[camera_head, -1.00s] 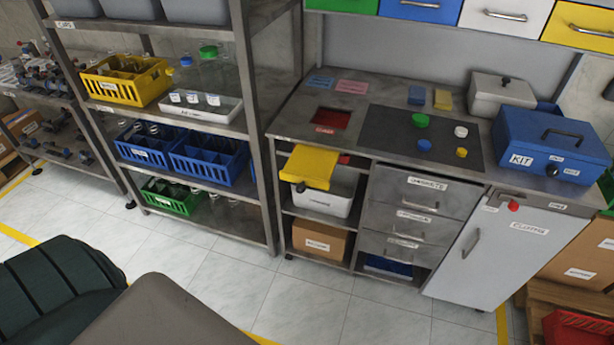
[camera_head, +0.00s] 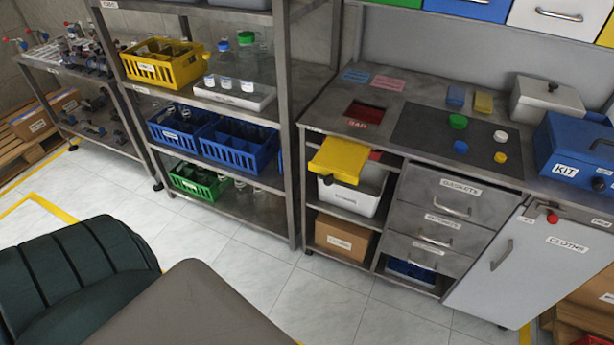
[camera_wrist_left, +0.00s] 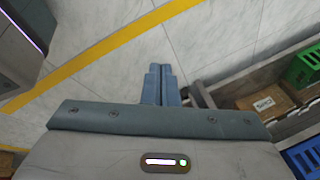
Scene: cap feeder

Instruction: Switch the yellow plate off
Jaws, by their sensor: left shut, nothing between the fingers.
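The yellow plate (camera_head: 341,160) juts out from the front of the workbench in the head view, tilted, above a white bin. A dark knob (camera_head: 328,181) shows at its lower front corner, and a bit of red shows just behind its right side. My left gripper (camera_wrist_left: 162,68) shows in the left wrist view with its two blue-grey fingers together and empty, over the pale tiled floor. It is away from the plate, which is not in that view. Neither gripper shows in the head view.
The bench top has a red opening (camera_head: 368,113), a dark mat (camera_head: 430,132) with several caps, and a blue KIT box (camera_head: 575,150). A metal rack with crates (camera_head: 165,65) stands left. A dark green chair (camera_head: 75,275) is at lower left.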

